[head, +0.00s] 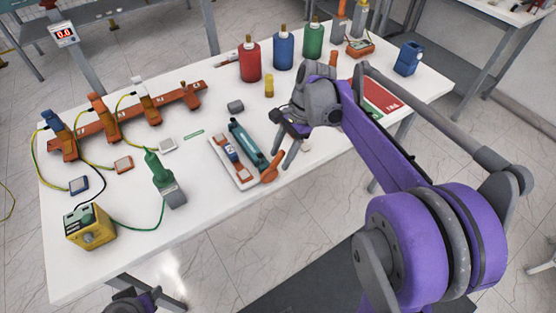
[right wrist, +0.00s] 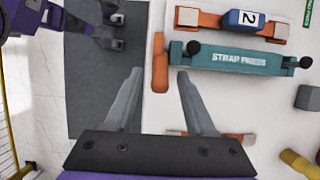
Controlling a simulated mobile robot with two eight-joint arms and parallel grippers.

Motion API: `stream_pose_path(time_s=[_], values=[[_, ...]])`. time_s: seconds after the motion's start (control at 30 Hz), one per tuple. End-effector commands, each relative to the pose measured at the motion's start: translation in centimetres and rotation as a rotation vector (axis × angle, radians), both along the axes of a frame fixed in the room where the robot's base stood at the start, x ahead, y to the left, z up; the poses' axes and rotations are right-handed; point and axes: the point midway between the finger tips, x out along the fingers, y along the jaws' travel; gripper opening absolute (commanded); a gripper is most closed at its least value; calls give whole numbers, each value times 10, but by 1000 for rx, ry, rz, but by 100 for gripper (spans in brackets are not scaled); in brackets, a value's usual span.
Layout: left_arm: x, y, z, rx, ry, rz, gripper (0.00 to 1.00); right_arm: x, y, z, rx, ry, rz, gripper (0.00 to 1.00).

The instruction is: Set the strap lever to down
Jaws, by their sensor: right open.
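The teal strap press (head: 246,143) lies on the white table, its label readable in the right wrist view (right wrist: 238,60). Its orange strap lever (head: 272,168) sits at the press's near end in the head view; in the right wrist view the lever (right wrist: 160,65) stands beside the press's left end. My right gripper (head: 283,153) is open above the table by the lever. In the right wrist view the lever shows between the two fingertips (right wrist: 159,73); I cannot tell whether they touch it. My left gripper (head: 133,303) is partly cut off at the bottom edge.
A grey block (head: 236,106) and yellow cylinder (head: 269,86) stand behind. A green-topped bushing (head: 166,180) stands to the left. Red (head: 250,63), blue and green bottles stand at the back.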

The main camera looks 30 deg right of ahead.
Motion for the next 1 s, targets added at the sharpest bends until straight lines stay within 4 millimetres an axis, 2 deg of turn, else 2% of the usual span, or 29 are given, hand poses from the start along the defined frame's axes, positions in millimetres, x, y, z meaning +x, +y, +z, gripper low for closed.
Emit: stream_pose_path(time_s=[0.03, 0.2, 0.53, 0.83, 1.0], values=[[0, 0, -1, 0, 0, 0, 50, 0, 3, -8, 0, 0, 2, 55], [0, 0, -1, 0, 1, 0, 50, -1, 9, -21, 0, 1, 1, 55], [0, 0, -1, 0, 1, 0, 50, -1, 10, -24, 0, 0, 0, 55], [0, 0, -1, 0, 1, 0, 50, -1, 10, -23, 0, 0, 1, 1], [0, 0, -1, 0, 1, 0, 50, -1, 10, -23, 0, 0, 1, 0]])
